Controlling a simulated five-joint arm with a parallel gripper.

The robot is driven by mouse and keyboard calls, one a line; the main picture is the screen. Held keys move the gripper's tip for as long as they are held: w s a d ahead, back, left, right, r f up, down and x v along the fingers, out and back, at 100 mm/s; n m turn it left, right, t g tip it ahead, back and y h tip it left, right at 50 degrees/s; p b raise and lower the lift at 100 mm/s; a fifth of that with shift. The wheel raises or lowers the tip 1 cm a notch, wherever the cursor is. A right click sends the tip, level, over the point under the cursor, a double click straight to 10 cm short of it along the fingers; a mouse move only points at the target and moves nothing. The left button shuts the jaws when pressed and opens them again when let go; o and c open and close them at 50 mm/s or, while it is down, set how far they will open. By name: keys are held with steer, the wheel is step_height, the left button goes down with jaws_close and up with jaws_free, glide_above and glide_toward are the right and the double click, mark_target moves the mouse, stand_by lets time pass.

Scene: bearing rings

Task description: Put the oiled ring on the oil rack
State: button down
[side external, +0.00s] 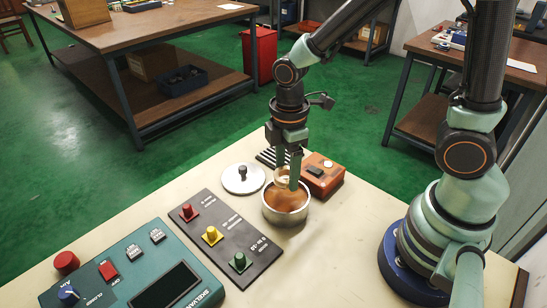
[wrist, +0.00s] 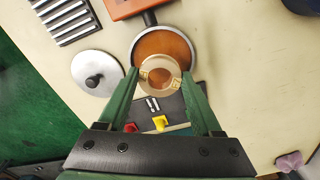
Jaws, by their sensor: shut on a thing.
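A pale tan ring (wrist: 160,75) is held between the two fingers of my gripper (wrist: 160,78). In the side view my gripper (side external: 285,183) points down at the round metal bowl (side external: 287,217) of orange-brown oil, with the ring (side external: 282,178) between its fingers. In the wrist view the ring overlaps the near part of the bowl (wrist: 136,52); its exact height over the oil cannot be told. The oil rack, seemingly the slotted black-and-silver piece (side external: 267,157), lies behind the bowl; it also shows at upper left in the wrist view (wrist: 65,20). I see no ring on it.
A round silver lid (side external: 235,184) with a dark knob lies left of the bowl. An orange box (side external: 322,182) stands close behind it at right. A dark panel (side external: 222,228) with red, yellow and green knobs and a teal control box (side external: 130,262) are in front.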

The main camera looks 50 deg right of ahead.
steer(key=shift+w+d+f, duration=0.75)
steer(key=shift+w+d, duration=1.4)
steer(key=shift+w, duration=0.05)
steer(key=shift+w+d+f, duration=0.75)
steer(key=shift+w+d, duration=1.4)
steer(key=shift+d, duration=0.05)
steer(key=shift+w+d+f, duration=0.75)
steer(key=shift+w+d, duration=1.4)
steer(key=shift+w, duration=0.05)
steer(key=shift+f, duration=0.15)
steer(key=shift+f, duration=0.35)
steer(key=shift+f, duration=0.95)
jaws_free()
